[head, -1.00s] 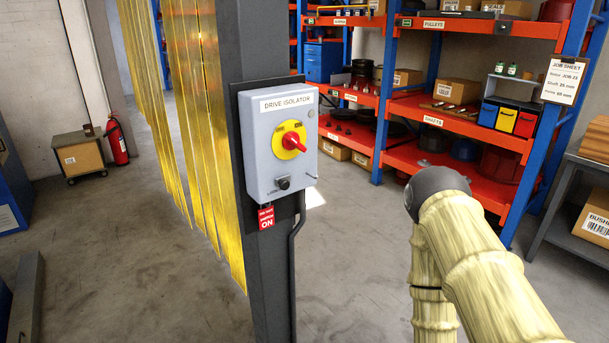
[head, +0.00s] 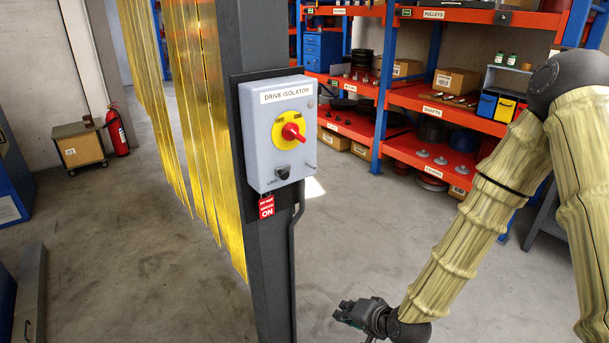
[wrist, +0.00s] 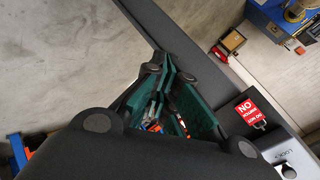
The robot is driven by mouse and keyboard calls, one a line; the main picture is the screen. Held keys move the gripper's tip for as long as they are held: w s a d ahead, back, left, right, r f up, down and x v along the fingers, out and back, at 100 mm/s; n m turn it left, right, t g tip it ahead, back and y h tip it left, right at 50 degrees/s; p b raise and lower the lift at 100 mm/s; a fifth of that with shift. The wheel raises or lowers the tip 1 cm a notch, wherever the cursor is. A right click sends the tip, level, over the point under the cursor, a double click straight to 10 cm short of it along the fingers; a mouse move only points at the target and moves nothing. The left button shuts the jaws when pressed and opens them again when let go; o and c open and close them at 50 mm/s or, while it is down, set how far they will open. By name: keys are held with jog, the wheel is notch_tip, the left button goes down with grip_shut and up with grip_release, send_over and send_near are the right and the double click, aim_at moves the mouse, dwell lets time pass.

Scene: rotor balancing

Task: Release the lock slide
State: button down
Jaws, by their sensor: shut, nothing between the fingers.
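The grey drive isolator box (head: 258,150) is fixed to a dark post, with a red handle (head: 292,132) on a yellow disc. Below the disc sits a small black lock slide (head: 283,173) beside the LOCK lettering. In the wrist view the black slide (wrist: 288,171) shows at the lower right edge, partly cut off. My gripper (head: 345,311) is low, to the right of the post and below the box, apart from it. Its fingers (wrist: 164,62) are shut and empty in the wrist view.
A red tag (head: 266,207) hangs under the box, and a dark conduit (head: 294,260) runs down the post (head: 266,290). Yellow strip curtains (head: 205,120) hang to the left. Red shelves (head: 440,110) stand behind. The floor (head: 340,240) right of the post is clear.

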jog(key=w+a+r+m+t+y, duration=0.15)
jog(key=w+r, duration=0.25)
jog(key=r, duration=0.5)
jog(key=w+a+r+t+y, duration=0.1)
jog(key=w+r+t, duration=0.1)
jog(key=w+r, duration=0.5)
jog(key=t+y, duration=0.2)
jog(key=y, duration=0.1)
send_near(287, 173)
jog(key=d, duration=0.4)
jog(key=shift+w+d+r+m+p, duration=0.2)
jog(key=shift+m+p, duration=0.1)
jog(key=shift+m, duration=0.15)
jog(key=shift+w+a, duration=0.1)
jog(key=shift+f+p+x, duration=0.2)
jog(key=shift+p+x, duration=1.25)
jog(key=shift+x, duration=3.4)
jog(key=s+a, duration=0.1)
jog(key=s+a+b, duration=0.1)
jog(key=a, duration=0.1)
jog(key=shift+s, duration=0.1)
jog(key=shift+d, duration=0.1)
